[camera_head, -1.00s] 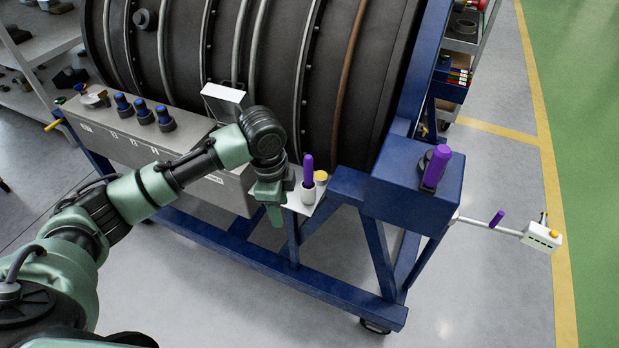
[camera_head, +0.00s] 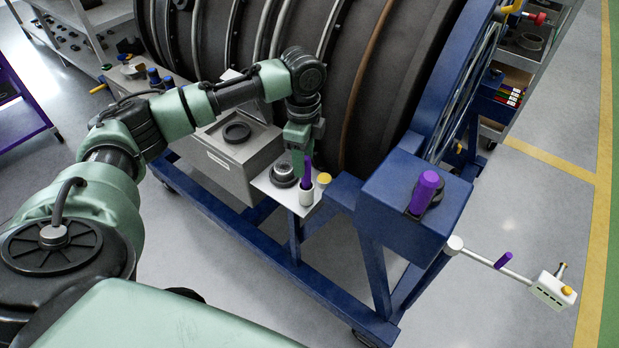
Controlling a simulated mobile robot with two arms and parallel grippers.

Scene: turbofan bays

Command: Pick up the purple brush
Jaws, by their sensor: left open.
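The purple brush (camera_head: 307,174) stands upright in a small white cup (camera_head: 306,192) on a white shelf plate (camera_head: 274,188) at the blue stand. My left gripper (camera_head: 299,168) points down, right at the brush's upper part and slightly to its left in the picture. It is open, and its fingers hide part of the brush top. I cannot tell whether they touch it. My right gripper is not in view.
A dark round part (camera_head: 284,174) and a yellow-topped jar (camera_head: 323,180) flank the cup. A thicker purple handle (camera_head: 424,192) stands on the blue stand (camera_head: 390,212). The large dark engine casing (camera_head: 375,70) rises behind. A white arm with a control box (camera_head: 553,290) juts out right.

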